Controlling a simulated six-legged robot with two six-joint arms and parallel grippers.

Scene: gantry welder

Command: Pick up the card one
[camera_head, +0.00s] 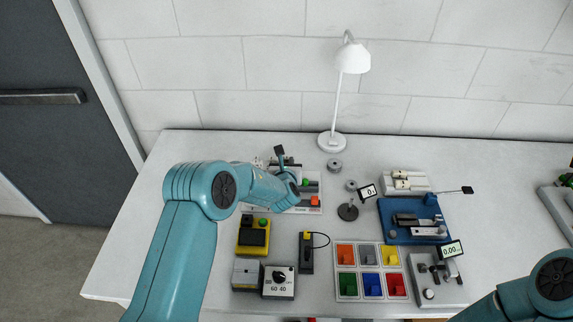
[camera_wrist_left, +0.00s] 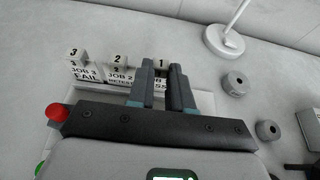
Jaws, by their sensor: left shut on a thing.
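Card one (camera_wrist_left: 162,65), white with a black 1, stands between the fingers of my left gripper (camera_wrist_left: 162,88) in the left wrist view, and the gripper is shut on it. The fingers hide much of its face and lower part. Card two (camera_wrist_left: 118,60) and card three (camera_wrist_left: 76,57) stand in a row to its left, with printed job labels below. In the head view my left gripper (camera_head: 281,157) is at the back left of the table, over the card area, and card one is hard to make out there. My right gripper is out of view.
A white lamp (camera_head: 333,142) stands behind to the right. Small grey round parts (camera_head: 334,165) lie near it. A bin tray (camera_head: 370,297), a blue fixture (camera_head: 412,238) and a yellow box (camera_head: 254,239) fill the front. The table's left side is clear.

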